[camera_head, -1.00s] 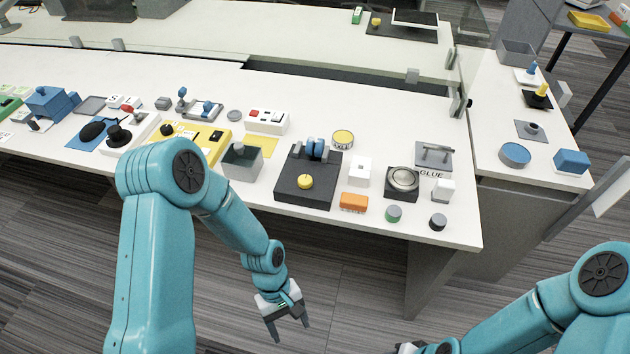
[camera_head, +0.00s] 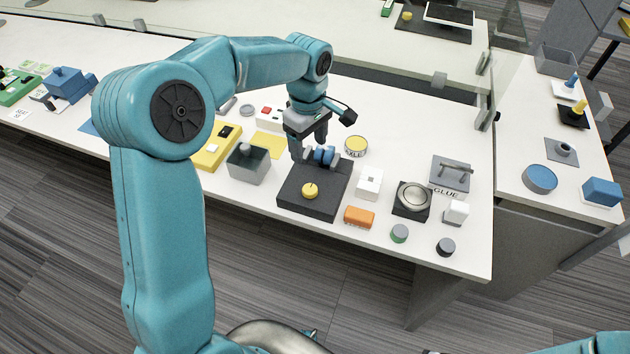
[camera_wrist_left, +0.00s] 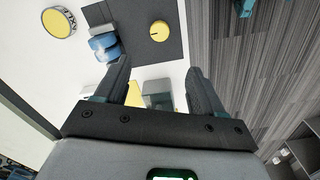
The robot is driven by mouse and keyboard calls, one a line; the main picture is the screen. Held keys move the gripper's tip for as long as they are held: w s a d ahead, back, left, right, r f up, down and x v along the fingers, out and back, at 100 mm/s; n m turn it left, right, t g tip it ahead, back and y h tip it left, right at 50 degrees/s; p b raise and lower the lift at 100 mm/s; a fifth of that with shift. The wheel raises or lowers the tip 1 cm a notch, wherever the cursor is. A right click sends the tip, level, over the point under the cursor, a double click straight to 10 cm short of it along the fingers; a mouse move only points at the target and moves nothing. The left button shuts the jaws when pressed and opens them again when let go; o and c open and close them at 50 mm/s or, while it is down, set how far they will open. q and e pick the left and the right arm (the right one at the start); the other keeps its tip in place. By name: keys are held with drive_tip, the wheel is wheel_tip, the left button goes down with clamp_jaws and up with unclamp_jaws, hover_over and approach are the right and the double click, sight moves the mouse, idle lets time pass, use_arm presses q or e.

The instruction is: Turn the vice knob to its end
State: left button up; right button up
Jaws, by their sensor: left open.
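The vice has a dark square base (camera_head: 330,203), a yellow round knob (camera_head: 310,190) on its front part and blue rollers with grey jaws (camera_head: 325,156) at its back. My left gripper (camera_head: 308,150) is open and empty, pointing down above the back of the vice, near the blue part. In the left wrist view the two fingers (camera_wrist_left: 160,68) are spread apart. The yellow knob (camera_wrist_left: 159,31) lies beyond them, untouched, with the blue part (camera_wrist_left: 104,46) to its left. My right gripper is out of view.
A grey open box (camera_head: 248,168) stands left of the vice, and a white switch block (camera_head: 369,184) stands to its right. An orange block (camera_head: 359,217) lies near the front edge. A yellow-topped tin (camera_head: 356,146) stands behind. A round-dial device (camera_head: 412,198) is farther right.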

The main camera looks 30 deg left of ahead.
sight(310, 189)
use_arm(q)
wheel_tip(310, 189, down, 15)
drive_tip(key=shift+w+r+p, duration=0.15)
drive_tip(key=shift+p, duration=0.2)
drive_tip(key=shift+f, duration=0.5)
drive_tip(key=shift+f, duration=0.1)
drive_tip(key=c, duration=1)
